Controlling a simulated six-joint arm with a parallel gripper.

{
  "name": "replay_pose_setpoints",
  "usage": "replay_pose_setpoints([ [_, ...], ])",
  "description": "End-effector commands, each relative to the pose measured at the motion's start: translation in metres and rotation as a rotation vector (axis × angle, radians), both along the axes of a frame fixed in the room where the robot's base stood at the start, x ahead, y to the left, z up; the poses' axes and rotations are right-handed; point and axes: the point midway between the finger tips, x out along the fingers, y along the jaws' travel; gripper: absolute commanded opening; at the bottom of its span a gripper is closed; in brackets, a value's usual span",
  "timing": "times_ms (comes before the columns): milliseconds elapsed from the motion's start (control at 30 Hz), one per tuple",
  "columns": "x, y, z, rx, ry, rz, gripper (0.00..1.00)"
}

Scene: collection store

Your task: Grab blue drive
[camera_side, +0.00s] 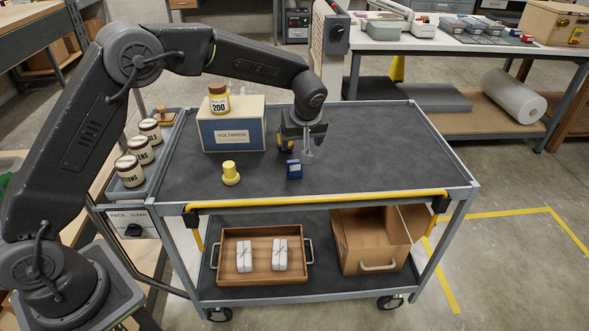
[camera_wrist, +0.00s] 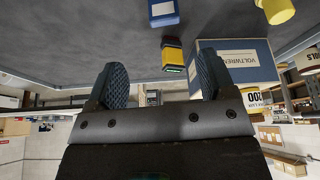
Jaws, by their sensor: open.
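The blue drive (camera_side: 294,170), a small block with a pale label, stands on the cart's dark top, in front of my gripper. It also shows at the top edge of the wrist view (camera_wrist: 163,12), partly cut off. My gripper (camera_side: 310,150) is above the cart top, behind the drive and a little right of it, apart from it. In the wrist view my gripper (camera_wrist: 162,82) has its two dark fingers spread with nothing between them. A yellow and dark block (camera_side: 284,142) is beside the gripper, partly hidden by it; in the wrist view it shows below the drive (camera_wrist: 173,56).
A VOLTWREN box (camera_side: 232,135) with a jar marked 200 (camera_side: 219,103) on it stands to the left. A yellow knobbed piece (camera_side: 230,174) stands left of the drive. A yellow rail (camera_side: 320,201) runs along the front edge. The cart's right side (camera_side: 400,155) is clear.

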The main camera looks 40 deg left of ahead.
Motion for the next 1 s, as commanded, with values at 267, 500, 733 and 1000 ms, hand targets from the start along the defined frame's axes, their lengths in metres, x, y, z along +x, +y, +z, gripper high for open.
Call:
replay_pose_setpoints([
  [267,0.011,0.017,-0.048,-0.001,0.003,0.003,0.77],
  [500,0.017,0.025,-0.073,0.000,0.001,0.001,0.77],
  [733,0.018,0.034,-0.094,-0.001,0.004,0.002,0.77],
  [1000,0.024,0.044,-0.122,-0.002,0.001,0.000,0.77],
])
